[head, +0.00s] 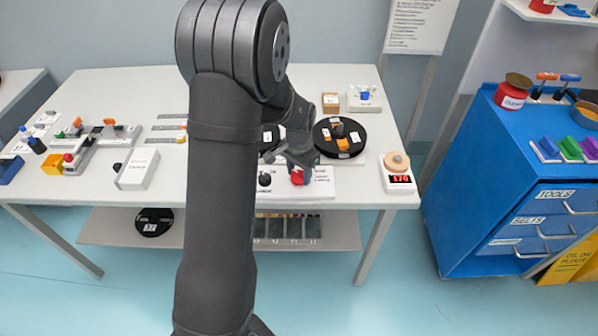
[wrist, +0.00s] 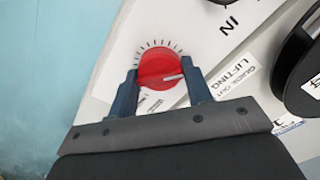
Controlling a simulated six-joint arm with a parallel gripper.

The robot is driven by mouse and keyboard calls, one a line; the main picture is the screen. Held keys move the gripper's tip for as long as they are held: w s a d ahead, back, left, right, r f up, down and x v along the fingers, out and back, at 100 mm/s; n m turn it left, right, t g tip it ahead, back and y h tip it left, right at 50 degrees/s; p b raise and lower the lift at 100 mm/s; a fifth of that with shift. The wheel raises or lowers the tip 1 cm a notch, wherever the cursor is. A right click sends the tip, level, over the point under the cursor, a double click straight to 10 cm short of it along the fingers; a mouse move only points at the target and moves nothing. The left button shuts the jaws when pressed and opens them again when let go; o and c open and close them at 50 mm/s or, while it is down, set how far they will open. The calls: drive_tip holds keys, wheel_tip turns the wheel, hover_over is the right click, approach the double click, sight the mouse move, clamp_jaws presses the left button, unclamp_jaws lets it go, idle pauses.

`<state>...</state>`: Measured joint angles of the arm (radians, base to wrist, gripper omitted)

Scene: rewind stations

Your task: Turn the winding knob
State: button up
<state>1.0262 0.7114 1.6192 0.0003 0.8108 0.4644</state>
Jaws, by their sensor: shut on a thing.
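The winding knob is red and round with a light pointer line. In the wrist view the knob (wrist: 158,67) sits on a white panel with tick marks around its far side, and its pointer line points right. In the head view the knob (head: 299,177) shows at the front of the white station base, partly covered by my gripper. My gripper (wrist: 160,80) has one dark blue finger on each side of the knob and is shut on it. In the head view my gripper (head: 303,160) is pointed down over the knob.
A black reel (head: 341,137) stands behind the knob on the right. A small black knob (head: 264,179) is to its left. A round-topped device with a red display (head: 399,180) stands at the table's right end. A white box (head: 138,169) lies further left on the table (head: 200,195).

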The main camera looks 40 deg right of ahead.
sight(299, 174)
drive_tip(key=shift+n, duration=1.6)
drive_tip(key=o, duration=1)
drive_tip(key=shift+c, duration=0.2)
wheel_tip(299, 174, up, 18)
drive_tip(key=shift+f, duration=0.25)
wheel_tip(299, 174, down, 18)
drive_tip(key=shift+r, duration=0.25)
